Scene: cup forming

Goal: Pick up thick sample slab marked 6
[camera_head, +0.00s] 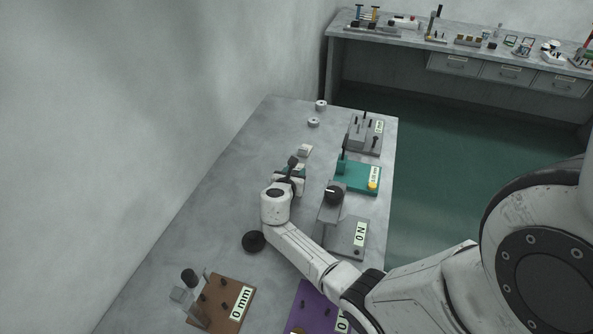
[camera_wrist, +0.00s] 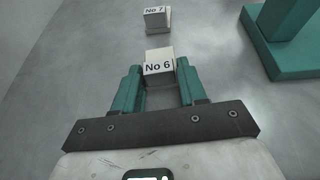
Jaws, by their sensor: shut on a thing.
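The thick slab marked No 6 (camera_wrist: 158,68) is a pale block with a white label, seen in the wrist view. My gripper (camera_wrist: 159,77) has its two teal fingers on either side of the slab and is shut on it. In the head view my gripper (camera_head: 290,178) is low over the grey table, left of the teal stand. The slab is mostly hidden there by my wrist and fingers. I cannot tell whether it touches the table.
A slab marked No 7 (camera_wrist: 156,19) stands just beyond; it also shows in the head view (camera_head: 305,151). A teal stand (camera_head: 358,176) and a grey stand (camera_head: 347,240) are to the right. A brown-based stand (camera_head: 232,301) is in front. The table's left side is mostly clear.

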